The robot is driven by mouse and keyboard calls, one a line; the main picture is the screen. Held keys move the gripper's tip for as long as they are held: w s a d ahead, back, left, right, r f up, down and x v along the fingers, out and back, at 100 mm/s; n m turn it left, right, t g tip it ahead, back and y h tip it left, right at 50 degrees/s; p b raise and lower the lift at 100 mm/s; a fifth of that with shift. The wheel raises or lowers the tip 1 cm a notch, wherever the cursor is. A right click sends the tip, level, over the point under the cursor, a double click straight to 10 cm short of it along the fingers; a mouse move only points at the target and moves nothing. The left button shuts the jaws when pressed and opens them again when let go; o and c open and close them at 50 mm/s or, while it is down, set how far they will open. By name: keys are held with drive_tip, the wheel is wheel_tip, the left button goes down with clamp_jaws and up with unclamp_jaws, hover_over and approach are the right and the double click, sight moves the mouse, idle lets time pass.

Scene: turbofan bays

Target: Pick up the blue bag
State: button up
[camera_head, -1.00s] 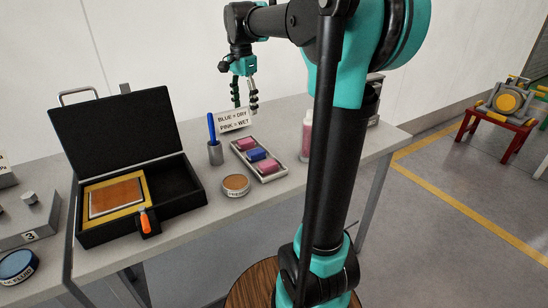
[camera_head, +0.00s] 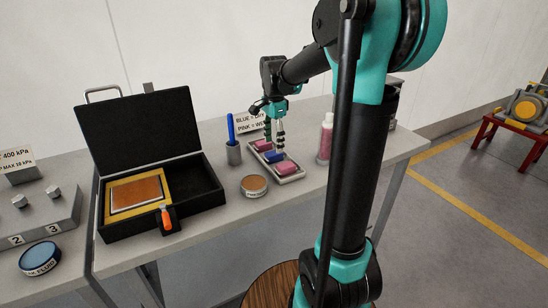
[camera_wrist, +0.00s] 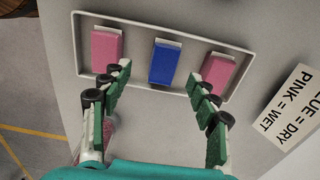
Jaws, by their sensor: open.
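The blue bag (camera_wrist: 164,61) lies in the middle of a shallow white tray (camera_wrist: 126,18), between two pink bags. In the wrist view one pink bag (camera_wrist: 106,49) is on its left and the other pink bag (camera_wrist: 217,71) on its right. In the head view the blue bag (camera_head: 273,157) is partly hidden by my fingers. My gripper (camera_wrist: 157,88) is open and empty, with a finger to each side of the blue bag's near end. In the head view my gripper (camera_head: 274,146) is above the tray.
A sign (camera_head: 252,122) stands behind the tray. A grey cup (camera_head: 234,153) with a blue pen and a round tin (camera_head: 254,186) are left of it. A pink bottle (camera_head: 325,138) is on the right. An open black case (camera_head: 201,182) lies further left.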

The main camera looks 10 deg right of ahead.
sight(274, 153)
drive_tip(key=shift+w+f, duration=0.2)
drive_tip(key=shift+f, duration=1.15)
drive_tip(key=shift+w+f, duration=0.15)
drive_tip(key=shift+f, duration=1.2)
drive_tip(key=shift+c, duration=0.2)
drive_tip(key=c, duration=1.2)
